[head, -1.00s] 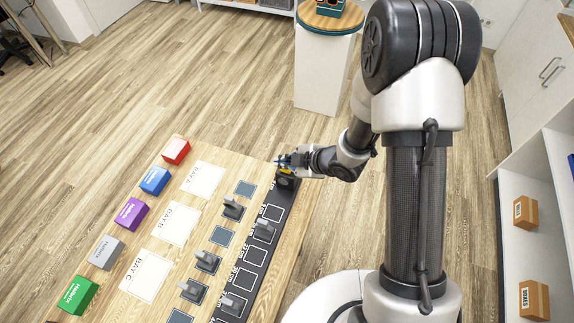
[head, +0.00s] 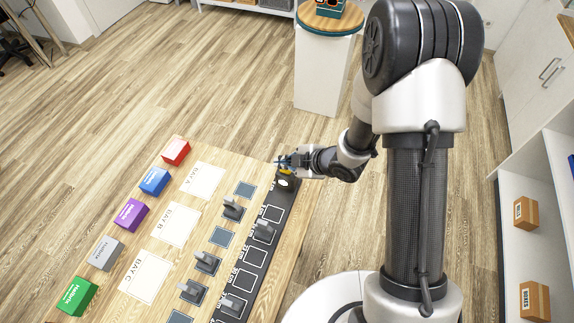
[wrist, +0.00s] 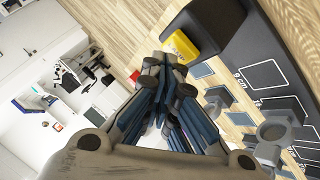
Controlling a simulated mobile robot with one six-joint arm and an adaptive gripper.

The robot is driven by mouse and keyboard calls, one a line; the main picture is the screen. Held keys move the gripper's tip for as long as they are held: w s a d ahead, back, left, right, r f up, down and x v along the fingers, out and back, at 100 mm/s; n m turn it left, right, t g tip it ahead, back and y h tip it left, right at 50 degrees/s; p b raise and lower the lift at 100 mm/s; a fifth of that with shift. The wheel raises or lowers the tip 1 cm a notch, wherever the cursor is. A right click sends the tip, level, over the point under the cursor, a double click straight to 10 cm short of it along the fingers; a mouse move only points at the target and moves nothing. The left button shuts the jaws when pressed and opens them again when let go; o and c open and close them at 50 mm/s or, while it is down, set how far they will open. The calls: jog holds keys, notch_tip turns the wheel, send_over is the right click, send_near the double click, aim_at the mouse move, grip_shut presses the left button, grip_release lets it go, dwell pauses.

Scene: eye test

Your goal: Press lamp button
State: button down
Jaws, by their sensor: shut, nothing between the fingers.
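A dark box (wrist: 222,22) stands at the far end of the black strip, with a yellow button (wrist: 180,46) on its side. In the head view the button (head: 287,172) is a small yellow patch partly hidden by my gripper (head: 284,162). A round pale lamp disc (head: 284,184) shows on the box and looks lit. In the wrist view my gripper's fingertips (wrist: 166,72) are together, empty and right beside the yellow button. I cannot tell whether they touch it.
The wooden table (head: 213,152) holds a row of coloured boxes, such as a red box (head: 176,151), white bay cards and several grey upright pieces, some on the black strip (head: 253,257). A white pedestal (head: 322,75) stands behind.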

jog(key=shift+r, duration=0.1)
notch_tip(320, 180, up, 6)
jog(key=p, duration=0.5)
dwell(0.8)
